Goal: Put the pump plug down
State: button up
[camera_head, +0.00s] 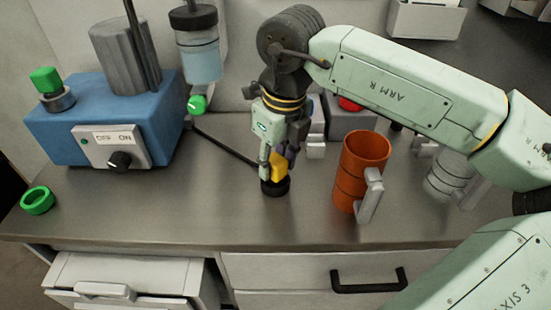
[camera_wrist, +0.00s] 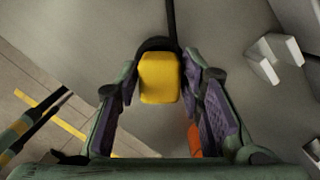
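The pump plug has a yellow body (camera_head: 279,166) and a black round lower part, which appears to be at the counter surface near the middle. A black cable runs from it back to the blue pump. My gripper (camera_head: 276,160) points down over the plug, one finger on each side. Whether the black bottom touches the counter cannot be told for certain.
The blue pump (camera_head: 62,130) stands at left, a green ring (camera_head: 38,200) in front of it. An orange mug (camera_head: 360,165) stands close right of my gripper. Grey and red items are behind it. The counter (camera_head: 190,215) is clear in front and to the left.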

jog(key=shift+o, duration=1.2)
jog(key=shift+r, duration=0.1)
jog(key=shift+r+p, duration=0.3)
jog(key=shift+p, duration=0.2)
jog(key=shift+d+r+b, duration=0.1)
jog(key=shift+r+b, duration=0.3)
jog(key=shift+b, duration=0.05)
notch_tip(320, 180, up, 11)
jog(key=s+b, duration=0.1)
jog(key=shift+d+b, duration=0.3)
jog(key=shift+d, duration=0.1)
